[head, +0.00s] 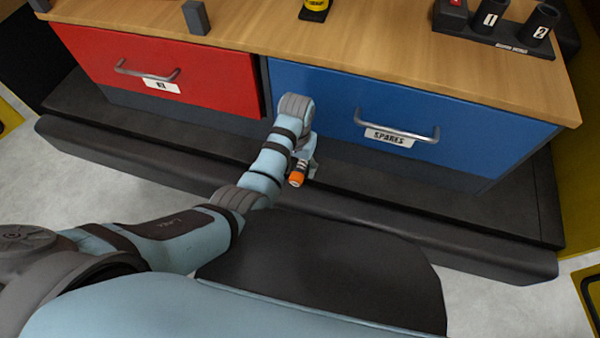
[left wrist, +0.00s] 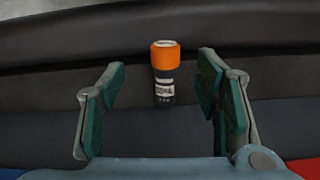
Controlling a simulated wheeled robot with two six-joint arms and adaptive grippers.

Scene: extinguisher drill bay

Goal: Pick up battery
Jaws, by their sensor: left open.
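The battery (head: 297,177) is a small cylinder with an orange end and a dark body with a white label. It is by the dark ledge below the drawers, partly hidden by my left arm in the head view. In the left wrist view the battery (left wrist: 164,88) shows between and beyond the fingers, orange end away from the palm. My left gripper (left wrist: 162,76) is open, with a gap on each side of the battery and no finger visibly touching it. In the head view it is mostly hidden behind its own wrist. My right gripper is not in view.
A red drawer (head: 200,84) and a blue drawer marked SPARES (head: 310,95) are shut above the dark ledge (head: 470,205). The wooden top (head: 390,48) carries a black holder (head: 492,40) with tubes numbered 1 and 2, a grey block (head: 196,17) and a yellow-black item (head: 315,8).

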